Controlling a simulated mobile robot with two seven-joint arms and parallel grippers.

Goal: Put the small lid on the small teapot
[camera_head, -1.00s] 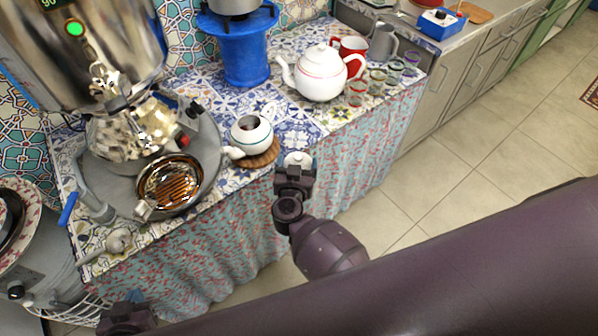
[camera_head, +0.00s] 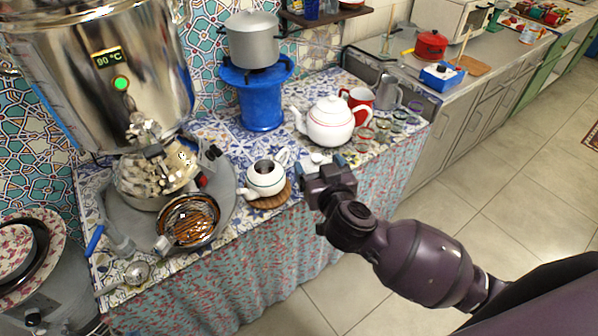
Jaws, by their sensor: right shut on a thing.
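The small white teapot (camera_head: 265,182) stands upright without its lid on a brown round coaster (camera_head: 274,201) near the counter's front edge. Its dark round opening faces up. My right gripper (camera_head: 322,162) is to the right of the small teapot, apart from it, close to the counter's front edge. It is shut on the small lid (camera_head: 317,157), a white piece showing at the fingertips; the gripper hides part of it. My left gripper is out of view.
A large white teapot (camera_head: 330,125) with its lid on stands behind my right gripper, near a red mug (camera_head: 358,98) and several small glasses. The samovar (camera_head: 100,70) and its tray with a strainer bowl (camera_head: 188,221) are at the left. A blue stove (camera_head: 258,100) carries a pot.

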